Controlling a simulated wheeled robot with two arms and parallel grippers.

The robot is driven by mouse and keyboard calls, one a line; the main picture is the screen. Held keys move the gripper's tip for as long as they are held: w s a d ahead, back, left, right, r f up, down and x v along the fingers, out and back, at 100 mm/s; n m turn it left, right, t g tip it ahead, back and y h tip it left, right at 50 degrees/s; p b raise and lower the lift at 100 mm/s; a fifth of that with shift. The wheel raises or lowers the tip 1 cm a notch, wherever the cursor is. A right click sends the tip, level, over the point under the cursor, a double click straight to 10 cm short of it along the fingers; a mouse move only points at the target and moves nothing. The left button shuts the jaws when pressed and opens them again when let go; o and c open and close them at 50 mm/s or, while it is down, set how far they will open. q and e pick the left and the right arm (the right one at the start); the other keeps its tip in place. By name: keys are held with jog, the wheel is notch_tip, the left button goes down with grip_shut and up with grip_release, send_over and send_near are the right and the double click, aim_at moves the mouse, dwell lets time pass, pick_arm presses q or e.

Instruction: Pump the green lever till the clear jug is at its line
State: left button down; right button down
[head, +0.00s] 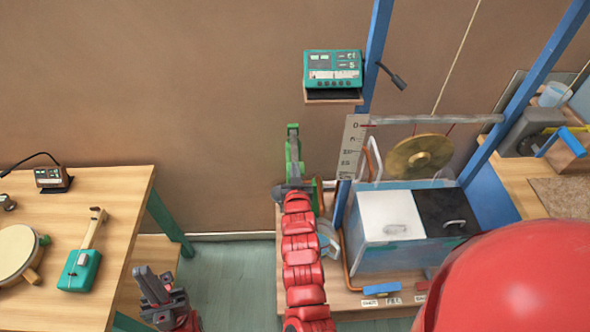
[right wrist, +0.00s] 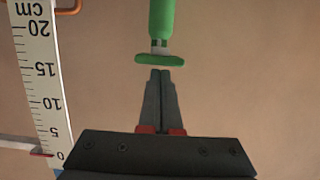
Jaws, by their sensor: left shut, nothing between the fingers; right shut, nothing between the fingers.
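The green lever (head: 293,150) stands upright at the left end of the low bench in the head view. In the right wrist view its green shaft and crosspiece (right wrist: 160,58) are just beyond my fingertips. My right gripper (right wrist: 160,72) is shut and empty, its tips very close to the crosspiece; I cannot tell if they touch. In the head view my right arm reaches up to the lever. A pale clear vessel (head: 328,241), perhaps the jug, is partly hidden behind my arm; its level and line cannot be made out. My left gripper (head: 158,292) is shut and empty, low at left.
A white ruler (head: 352,146) stands right of the lever. A tank with white (head: 391,214) and black lids sits on the bench. A teal device (head: 333,69) is on a wall shelf. A wooden table (head: 130,190) with instruments stands left. Another pale jug (head: 553,95) is far right.

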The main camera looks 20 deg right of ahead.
notch_tip(320, 180, down, 7)
jog(key=t+b, duration=0.2)
jog(key=b, duration=1.1)
jog(key=shift+s+h, duration=0.15)
jog(key=shift+h, duration=0.15)
jog(key=shift+a+f, duration=0.1)
jog(key=shift+f, duration=0.1)
